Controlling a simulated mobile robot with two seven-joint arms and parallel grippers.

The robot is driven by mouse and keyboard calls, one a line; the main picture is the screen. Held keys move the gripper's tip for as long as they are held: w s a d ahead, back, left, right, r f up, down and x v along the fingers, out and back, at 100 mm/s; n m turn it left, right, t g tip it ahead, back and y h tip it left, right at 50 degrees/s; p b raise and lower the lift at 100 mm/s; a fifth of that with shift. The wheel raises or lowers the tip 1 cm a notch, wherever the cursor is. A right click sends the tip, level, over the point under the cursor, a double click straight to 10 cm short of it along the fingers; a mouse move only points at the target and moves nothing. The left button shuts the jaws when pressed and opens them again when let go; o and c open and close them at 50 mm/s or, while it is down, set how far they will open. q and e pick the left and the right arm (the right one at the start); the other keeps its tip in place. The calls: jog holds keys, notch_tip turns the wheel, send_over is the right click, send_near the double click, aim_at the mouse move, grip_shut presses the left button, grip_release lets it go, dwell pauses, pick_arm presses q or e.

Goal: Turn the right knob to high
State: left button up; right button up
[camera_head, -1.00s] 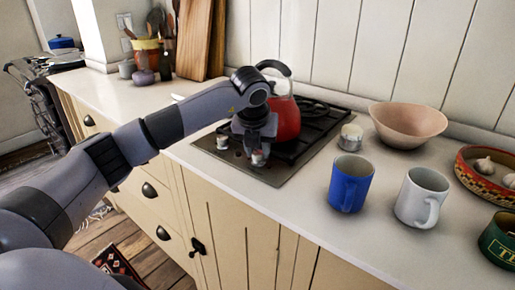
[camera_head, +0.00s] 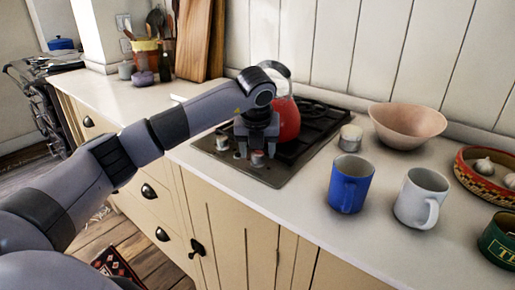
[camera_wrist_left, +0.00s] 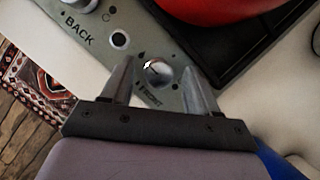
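The right knob (camera_head: 257,158), round and silvery, is on the front edge of the stove panel (camera_head: 270,176). In the left wrist view this knob (camera_wrist_left: 157,73) sits between my gripper's fingertips, above printed lettering that seems to read FRONT. A light mark on it lies toward its upper left. My left gripper (camera_head: 256,151) is over the knob, fingers pointing down. In the wrist view the gripper (camera_wrist_left: 160,85) is open, one finger on each side, with visible gaps. The left knob (camera_head: 222,142) stands apart, near the BACK label. My right gripper is not in view.
A red kettle (camera_head: 287,121) stands close behind the gripper on the dark hob. A metal tin (camera_head: 350,138), a blue mug (camera_head: 349,186), a white mug (camera_head: 420,199) and a pink bowl (camera_head: 407,123) are to the right. The counter to the left is largely clear.

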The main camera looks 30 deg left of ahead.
aim_at(257, 171)
pick_arm(q)
jog(key=v, duration=0.7)
dwell(0.3)
dwell(0.4)
